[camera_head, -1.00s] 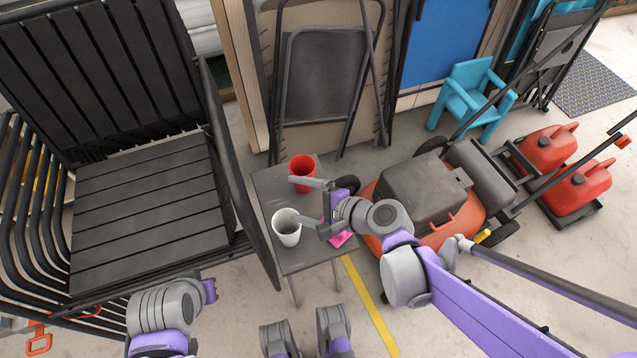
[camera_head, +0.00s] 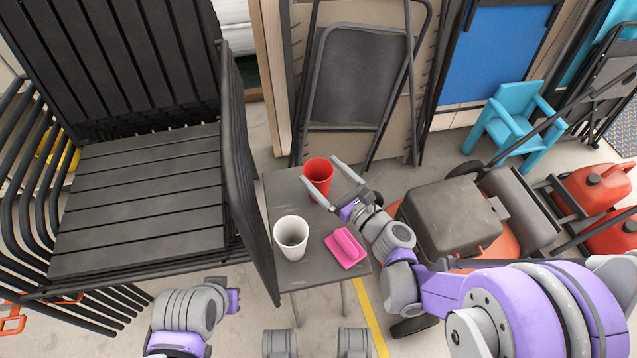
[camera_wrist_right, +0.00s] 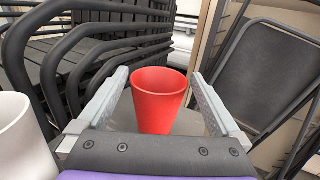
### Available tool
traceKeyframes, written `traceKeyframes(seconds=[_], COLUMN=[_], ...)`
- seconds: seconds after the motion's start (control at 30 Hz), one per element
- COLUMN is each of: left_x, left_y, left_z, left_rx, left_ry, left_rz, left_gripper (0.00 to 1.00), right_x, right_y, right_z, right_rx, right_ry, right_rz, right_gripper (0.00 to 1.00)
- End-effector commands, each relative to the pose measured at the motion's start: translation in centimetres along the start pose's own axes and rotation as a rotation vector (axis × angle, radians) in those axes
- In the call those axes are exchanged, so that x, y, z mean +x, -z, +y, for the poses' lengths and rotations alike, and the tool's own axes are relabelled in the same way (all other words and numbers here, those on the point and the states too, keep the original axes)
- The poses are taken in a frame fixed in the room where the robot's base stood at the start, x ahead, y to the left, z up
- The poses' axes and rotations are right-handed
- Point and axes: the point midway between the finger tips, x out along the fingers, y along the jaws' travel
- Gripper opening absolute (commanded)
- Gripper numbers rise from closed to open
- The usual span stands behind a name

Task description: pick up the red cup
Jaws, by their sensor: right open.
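The red cup (camera_head: 318,176) stands upright at the back of the small grey table (camera_head: 283,197). My right gripper (camera_head: 327,184) is open, its two fingers pointing at the cup from the right. In the right wrist view the cup (camera_wrist_right: 159,97) shows between the open fingers (camera_wrist_right: 160,88), with a gap on both sides, apart from both. I cannot tell exactly how far in the cup sits. My left gripper (camera_head: 234,298) is at the lower left, far from the cup; its jaws are not clear.
A white cup (camera_head: 291,239) and a pink object (camera_head: 346,248) are on the table in front of the red cup. Stacked black chairs (camera_head: 150,190) stand close on the left. An orange mower (camera_head: 455,205) is to the right, and folded chairs (camera_head: 358,85) lean behind.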

Motion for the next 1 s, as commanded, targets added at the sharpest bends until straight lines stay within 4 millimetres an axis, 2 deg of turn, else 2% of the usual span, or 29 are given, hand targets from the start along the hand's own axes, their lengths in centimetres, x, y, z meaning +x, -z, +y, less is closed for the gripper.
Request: traceKeyframes(seconds=[0.17,0.4,0.67,1.0], left_x=[0.4,1.1,1.1,1.1], left_y=[-0.1,-0.2,-0.2,-0.2], left_z=[0.0,0.0,0.0,0.0], left_rx=[0.000,0.000,0.000,0.000], left_ry=[0.000,0.000,0.000,0.000], left_rz=[-0.001,-0.003,-0.003,-0.003], left_gripper=[0.00,0.00,0.00,0.00], right_x=[1.4,4.9,5.2,5.2], right_y=[0.3,0.6,0.5,0.5], right_z=[0.1,0.1,0.1,0.1], right_rx=[0.000,-0.002,-0.002,-0.002], right_ry=[-0.002,-0.002,0.000,0.000], right_rz=[0.000,0.000,0.000,0.000], right_gripper=[1.00,1.00,1.00,0.39])
